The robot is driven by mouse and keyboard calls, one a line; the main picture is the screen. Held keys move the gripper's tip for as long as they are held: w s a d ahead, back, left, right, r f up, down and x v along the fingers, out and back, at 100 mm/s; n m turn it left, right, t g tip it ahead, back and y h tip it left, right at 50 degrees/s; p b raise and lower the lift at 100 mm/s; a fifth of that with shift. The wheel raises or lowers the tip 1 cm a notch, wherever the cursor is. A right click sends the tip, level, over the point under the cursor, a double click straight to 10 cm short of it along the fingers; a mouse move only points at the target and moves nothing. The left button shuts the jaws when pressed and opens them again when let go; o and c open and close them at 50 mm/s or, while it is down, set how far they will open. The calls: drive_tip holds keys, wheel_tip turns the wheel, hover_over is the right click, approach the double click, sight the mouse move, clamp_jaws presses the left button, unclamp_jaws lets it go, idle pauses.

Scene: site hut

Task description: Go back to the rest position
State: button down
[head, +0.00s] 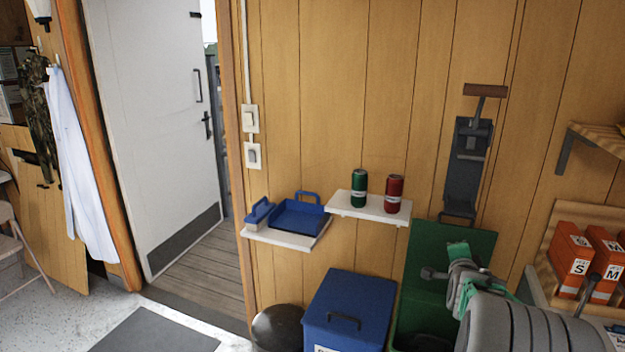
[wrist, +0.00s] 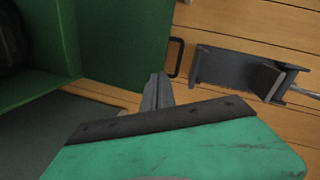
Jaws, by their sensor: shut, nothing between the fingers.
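My gripper (head: 432,272) is at the lower right of the head view, in front of the open green bin (head: 470,240). In the wrist view my gripper (wrist: 157,90) shows as grey fingers closed together beyond a green part with a dark edge strip. The fingers are shut and empty, and look apart from the bin. The green bin (wrist: 110,40) also fills the upper left of the wrist view. My arm hides part of the bin in the head view.
A dark wall-mounted press (head: 470,160) with a wooden handle hangs above the bin. A green can (head: 359,190) and a red can (head: 394,194) stand on a white shelf (head: 345,207). A closed blue bin (head: 345,305) stands left. Orange boxes (head: 570,258) are right.

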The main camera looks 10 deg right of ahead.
drive_tip(key=s+a+f+n+g+y, duration=0.2)
drive_tip(key=s+f+n, duration=0.1)
drive_tip(key=f, duration=0.4)
drive_tip(key=s+a+f+n+g+y, duration=0.1)
drive_tip(key=s+a+f+n+g, duration=0.15)
drive_tip(key=f, duration=0.35)
drive_tip(key=s+a+f+n+g+y, duration=0.25)
drive_tip(key=s+a+f, duration=0.2)
drive_tip(key=s, duration=0.25)
drive_tip(key=s+a+f+n+g+y, duration=0.2)
drive_tip(key=s+a+f+n+g, duration=0.15)
drive_tip(key=s+a, duration=0.3)
drive_tip(key=s+a+r+n+g+y, duration=0.1)
drive_tip(key=s+a+r+n, duration=0.2)
drive_tip(key=a, duration=0.4)
drive_tip(key=s+a+r+n+g, duration=0.1)
drive_tip(key=s+a+r+g, duration=0.15)
drive_tip(key=s+a, duration=0.3)
drive_tip(key=w+a+r+n+t+p, duration=0.1)
drive_tip(key=w+a+r+n+t, duration=0.3)
drive_tip(key=a+r, duration=0.5)
drive_tip(key=a+n, duration=0.1)
drive_tip(key=a, duration=0.2)
drive_tip(key=shift+w+d+f, duration=0.1)
